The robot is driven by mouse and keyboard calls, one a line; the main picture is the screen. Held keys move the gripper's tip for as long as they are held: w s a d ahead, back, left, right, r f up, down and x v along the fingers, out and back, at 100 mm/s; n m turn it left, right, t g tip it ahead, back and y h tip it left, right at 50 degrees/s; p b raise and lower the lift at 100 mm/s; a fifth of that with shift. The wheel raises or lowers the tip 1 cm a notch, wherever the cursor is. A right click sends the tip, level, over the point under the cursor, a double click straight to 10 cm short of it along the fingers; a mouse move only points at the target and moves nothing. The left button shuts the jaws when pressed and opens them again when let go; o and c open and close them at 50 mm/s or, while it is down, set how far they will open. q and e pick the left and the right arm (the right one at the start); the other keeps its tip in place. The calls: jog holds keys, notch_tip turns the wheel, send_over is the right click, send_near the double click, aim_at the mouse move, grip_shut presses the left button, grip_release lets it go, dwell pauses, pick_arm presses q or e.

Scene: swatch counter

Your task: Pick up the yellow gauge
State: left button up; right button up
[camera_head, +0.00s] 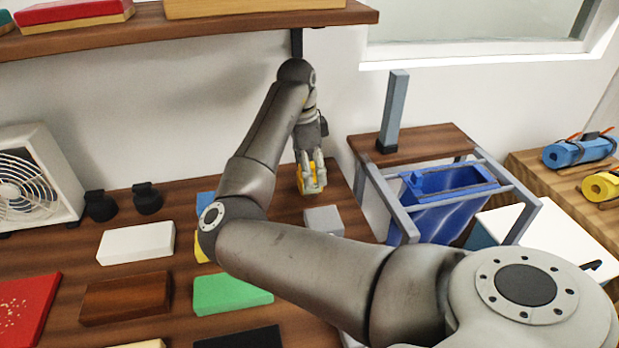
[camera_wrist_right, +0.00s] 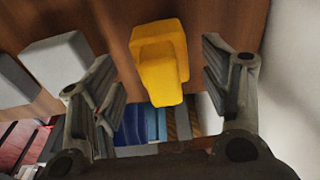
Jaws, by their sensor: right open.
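The yellow gauge (camera_wrist_right: 160,62) is a blocky, stepped yellow piece on the brown wooden counter. In the right wrist view it shows in the gap between the two fingers of my right gripper (camera_wrist_right: 157,52), with space on both sides. In the head view my right gripper (camera_head: 313,184) points down at the back right of the counter. The yellow gauge (camera_head: 288,182) is partly hidden behind its fingers there. The fingers are open, and no contact with the gauge shows. My left gripper is in neither view.
A grey block (camera_head: 323,220) lies just in front of the gripper. Green (camera_head: 232,294), white (camera_head: 136,243) and brown (camera_head: 126,298) swatches lie to the left. A wall shelf (camera_head: 190,30) hangs above. A frame with a blue bag (camera_head: 445,184) stands to the right.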

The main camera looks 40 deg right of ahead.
jog(key=f, duration=0.3)
jog(key=shift+d+f, duration=0.2)
jog(key=shift+d, duration=0.1)
jog(key=shift+c, duration=0.3)
jog(key=c, duration=1.1)
jog(key=shift+r, duration=0.1)
